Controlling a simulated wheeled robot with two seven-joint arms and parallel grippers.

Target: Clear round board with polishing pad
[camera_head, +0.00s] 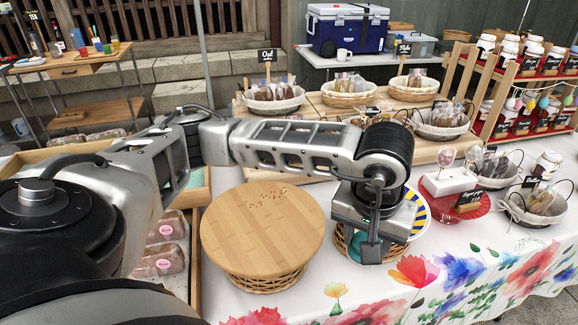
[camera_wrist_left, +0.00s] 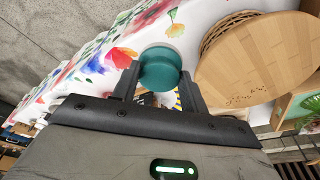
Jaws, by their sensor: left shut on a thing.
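The round wooden board (camera_head: 262,240) lies flat on a wicker basket (camera_head: 265,280) at the front of the table. Small dark crumbs (camera_head: 265,198) are scattered near its back edge; the rest of its top looks bare. In the left wrist view the board (camera_wrist_left: 262,58) is at the right, with the crumbs (camera_wrist_left: 245,97) near its lower edge. My left gripper (camera_head: 370,250) is to the right of the board, apart from it. It is shut on a teal round polishing pad (camera_wrist_left: 160,68), which is mostly hidden in the head view. My right gripper is not in view.
A plate with a blue and yellow striped rim (camera_head: 420,213) sits just behind my left gripper. A red stand (camera_head: 455,203) with cake pops is to its right. Baskets of wrapped goods (camera_head: 274,97) stand behind. Wrapped loaves (camera_head: 160,262) lie in a tray left of the board.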

